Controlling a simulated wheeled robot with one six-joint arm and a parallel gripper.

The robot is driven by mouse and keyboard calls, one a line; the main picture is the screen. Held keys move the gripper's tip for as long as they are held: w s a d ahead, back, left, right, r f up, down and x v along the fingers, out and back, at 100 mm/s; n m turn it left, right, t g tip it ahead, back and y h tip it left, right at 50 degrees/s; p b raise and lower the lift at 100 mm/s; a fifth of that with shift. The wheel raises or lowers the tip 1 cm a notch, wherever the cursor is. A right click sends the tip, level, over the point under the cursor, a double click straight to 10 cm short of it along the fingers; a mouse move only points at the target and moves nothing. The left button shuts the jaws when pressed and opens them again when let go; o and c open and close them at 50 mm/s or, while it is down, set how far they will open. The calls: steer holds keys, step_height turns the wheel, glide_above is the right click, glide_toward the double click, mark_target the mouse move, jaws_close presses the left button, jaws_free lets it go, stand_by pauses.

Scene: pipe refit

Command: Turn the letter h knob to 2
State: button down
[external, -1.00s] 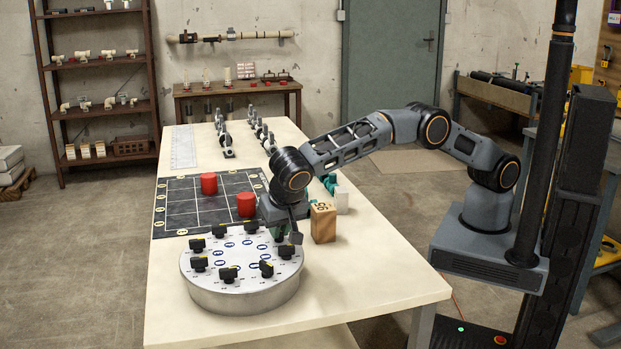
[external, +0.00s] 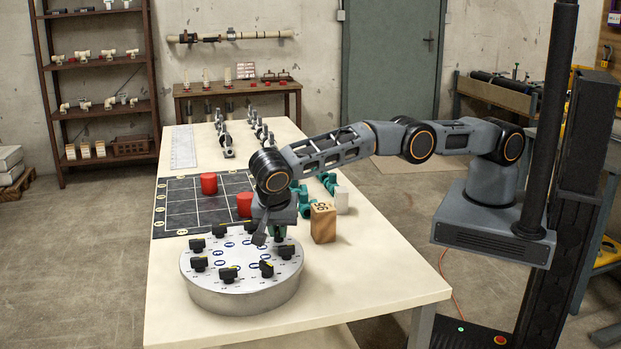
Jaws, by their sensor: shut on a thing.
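A round grey dial panel (external: 240,299) stands on the near end of the table. Several black knobs sit in a ring on its white top, such as a front knob (external: 229,274), a right front knob (external: 266,268) and a right knob (external: 286,251). My gripper (external: 276,236) points down at the back right of the ring. It is shut on a knob there, which the jaws and wrist mostly hide. The letters and numbers are too small to read, so I cannot tell which knob is h or what it points to.
A wooden block (external: 323,223) stands just right of the gripper, with teal parts (external: 304,198) behind it. The table's front right is clear.

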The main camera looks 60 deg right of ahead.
mark_target(278, 230)
stand_by(0.4)
steer(key=c, duration=1.2)
jaws_free()
steer(key=shift+o, duration=0.2)
step_height(278, 230, up, 3)
steer(key=shift+s+b, duration=0.15)
steer(key=shift+b, duration=0.75)
steer(key=shift+s+d+r+b, duration=0.15)
steer(key=shift+d+r+b, duration=0.1)
steer(key=shift+b, duration=0.45)
steer(key=s+d+r+b, duration=0.6)
steer(key=s+d+r, duration=0.3)
steer(key=shift+s+d+r, duration=0.2)
steer(key=shift+r, duration=0.05)
